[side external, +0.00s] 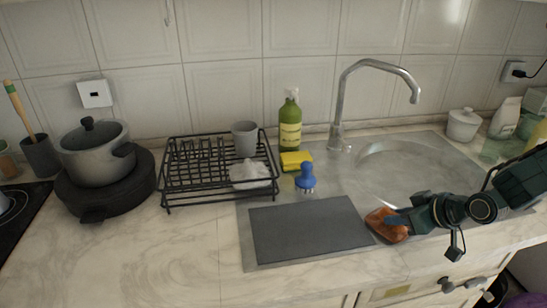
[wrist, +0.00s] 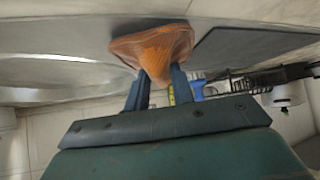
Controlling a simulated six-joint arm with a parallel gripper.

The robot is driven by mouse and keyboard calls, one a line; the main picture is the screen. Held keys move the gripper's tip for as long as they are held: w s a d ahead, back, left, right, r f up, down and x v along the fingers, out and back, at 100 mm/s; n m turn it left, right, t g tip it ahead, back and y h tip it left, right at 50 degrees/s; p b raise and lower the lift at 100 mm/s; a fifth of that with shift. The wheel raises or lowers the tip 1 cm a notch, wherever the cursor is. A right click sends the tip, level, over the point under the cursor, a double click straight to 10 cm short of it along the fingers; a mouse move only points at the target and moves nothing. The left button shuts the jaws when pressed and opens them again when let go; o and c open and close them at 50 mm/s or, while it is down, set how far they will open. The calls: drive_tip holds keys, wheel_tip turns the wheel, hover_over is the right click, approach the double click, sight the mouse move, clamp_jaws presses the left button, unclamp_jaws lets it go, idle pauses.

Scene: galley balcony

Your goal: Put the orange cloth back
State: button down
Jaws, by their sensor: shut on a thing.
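The orange cloth (side external: 388,226) is a crumpled orange piece at the right edge of the dark grey mat, in front of the sink. My gripper (side external: 396,220) reaches in from the right and is shut on the cloth. In the wrist view the orange cloth (wrist: 155,50) is bunched between the two fingertips of my gripper (wrist: 158,80). I cannot tell whether the cloth touches the steel surface below it.
A dark grey mat (side external: 310,230) lies left of the cloth. A blue-handled brush (side external: 306,178), a yellow sponge (side external: 296,161) and a green bottle (side external: 290,122) stand behind it. A black dish rack (side external: 185,183) is farther left. The sink (side external: 400,170) and tall faucet (side external: 340,105) are behind my gripper.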

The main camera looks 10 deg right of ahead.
drive_tip(key=shift+f, duration=0.3)
drive_tip(key=c, duration=1.1)
unclamp_jaws()
drive_tip(key=shift+s+r, duration=0.1)
drive_tip(key=shift+r, duration=0.05)
drive_tip(key=shift+v, duration=6.8)
drive_tip(key=shift+d, duration=0.1)
drive_tip(key=s+d+r+m+g+h, duration=0.1)
drive_tip(key=s+d+r, duration=0.1)
drive_tip(key=s+r, duration=0.2)
drive_tip(key=s+d+r+m+g+h, duration=0.1)
drive_tip(key=s+d+r+m, duration=0.1)
drive_tip(key=s, duration=0.8)
drive_tip(key=s+d+r+m+g+h, duration=0.1)
drive_tip(key=s+d+r, duration=0.3)
drive_tip(key=s+r, duration=0.2)
drive_tip(key=shift+s, duration=0.85)
